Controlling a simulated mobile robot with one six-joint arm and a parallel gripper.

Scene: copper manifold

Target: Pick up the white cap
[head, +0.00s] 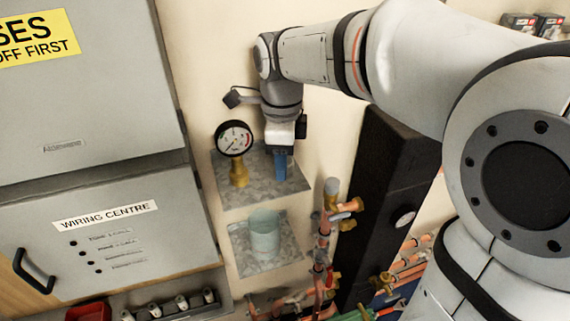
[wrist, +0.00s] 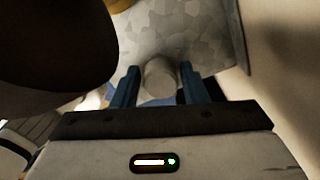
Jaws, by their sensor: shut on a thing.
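My gripper (head: 281,166) points down over the upper galvanised shelf (head: 262,194), to the right of a pressure gauge. Its blue fingers also show in the wrist view (wrist: 160,84). The white cap (wrist: 160,72) is a short pale cylinder between the two fingers, and they are shut on it. In the head view the cap is hidden behind the fingers. I cannot tell whether the cap touches the shelf or is just above it.
The pressure gauge (head: 235,139) on its brass fitting stands close to the left of my gripper. A clear beaker (head: 265,233) stands on the lower shelf (head: 252,264). A dark column (head: 378,190) and copper pipes (head: 322,255) are to the right. The wiring centre box (head: 105,235) is to the left.

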